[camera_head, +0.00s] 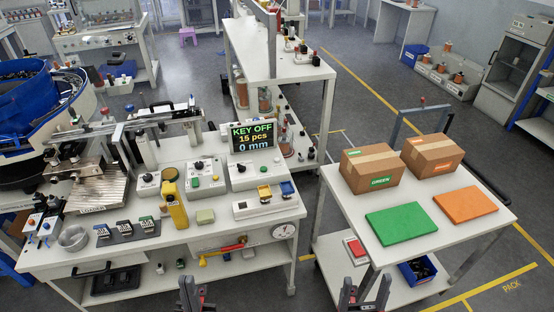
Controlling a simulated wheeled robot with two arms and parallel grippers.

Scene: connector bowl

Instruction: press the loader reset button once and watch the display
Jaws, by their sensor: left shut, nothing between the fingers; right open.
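The display (252,135) stands at the back right of the workbench and reads "KEY OFF", "15 pcs", "0 mm". Grey control boxes with knobs and buttons stand in a row in front of it: a left one (148,185), a middle one (206,177) with a green button, and a right one (243,177). Their labels are too small to read, so I cannot tell which button is the loader reset. My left gripper (193,292) is shut and empty at the bottom edge, in front of the bench. My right gripper (365,292) is open and empty, low by the cart; both are away from the boxes.
A yellow upright device (174,205) stands in front of the control boxes. A blue bowl feeder (27,95) is at the left. The cart (335,190) on the right carries two cardboard boxes (370,170), a green mat (400,224) and an orange mat (465,205).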

